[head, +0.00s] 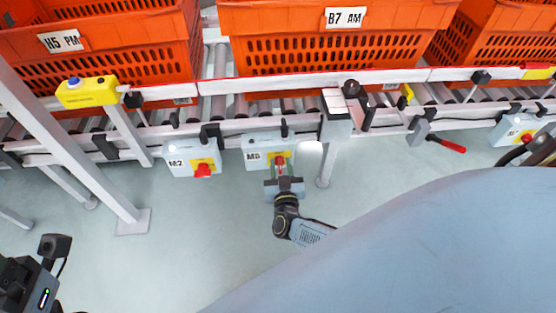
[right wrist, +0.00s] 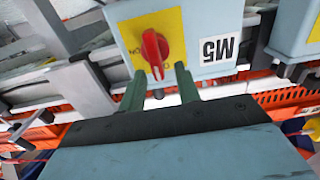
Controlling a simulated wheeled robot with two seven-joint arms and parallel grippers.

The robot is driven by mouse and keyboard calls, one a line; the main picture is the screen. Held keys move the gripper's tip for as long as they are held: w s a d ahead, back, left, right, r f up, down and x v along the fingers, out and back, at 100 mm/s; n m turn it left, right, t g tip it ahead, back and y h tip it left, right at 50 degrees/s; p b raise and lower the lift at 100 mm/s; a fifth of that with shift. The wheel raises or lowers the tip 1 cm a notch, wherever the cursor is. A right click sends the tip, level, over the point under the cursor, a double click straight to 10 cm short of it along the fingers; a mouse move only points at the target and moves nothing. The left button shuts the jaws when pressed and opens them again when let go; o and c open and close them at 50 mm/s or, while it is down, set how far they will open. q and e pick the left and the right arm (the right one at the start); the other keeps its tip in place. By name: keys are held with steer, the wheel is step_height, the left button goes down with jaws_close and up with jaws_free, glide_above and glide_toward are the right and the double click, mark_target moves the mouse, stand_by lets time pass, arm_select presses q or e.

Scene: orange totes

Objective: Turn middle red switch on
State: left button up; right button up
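The middle switch box, labelled M5 (head: 256,160), hangs under the conveyor rail with a yellow plate and a red knob. In the right wrist view the box (right wrist: 205,20) appears upside down. Its red knob (right wrist: 153,48) points roughly along the picture's vertical on the yellow plate. My right gripper (head: 281,181) is just in front of this box. Its two green fingers (right wrist: 161,82) are apart, with the knob's near end between or just beyond their tips; contact cannot be told. Part of my left arm's end (head: 40,270) shows at the lower left, its fingers unclear.
Box M2 (head: 180,169) with a red knob hangs to the left, and another switch box (head: 510,132) hangs far right. A red-handled lever (head: 440,141) sticks out right of M5. Orange totes (head: 330,22) stand on the roller conveyor above. The floor below is clear.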

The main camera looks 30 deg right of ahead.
steer(key=shift+c, duration=0.4)
jaws_close()
steer(key=shift+m, duration=0.3)
steer(key=m, duration=0.2)
steer(key=shift+s+d+m, duration=0.15)
steer(key=shift+d+m, duration=0.2)
steer(key=shift+m, duration=0.05)
steer(key=m, duration=0.4)
steer(key=shift+s+d+f, duration=0.2)
steer(key=shift+d+f, duration=0.1)
steer(key=shift+d, duration=0.1)
steer(key=shift+s+d+f+m, duration=0.15)
steer(key=shift+f+m, duration=0.15)
steer(key=shift+m, duration=1.45)
steer(key=shift+w+d+f+m, duration=0.1)
steer(key=shift+f+m, duration=0.2)
steer(key=shift+m, duration=1.4)
steer(key=shift+s+d+f+m, duration=0.15)
steer(key=shift+f+m, duration=0.15)
steer(key=shift+m, duration=1.45)
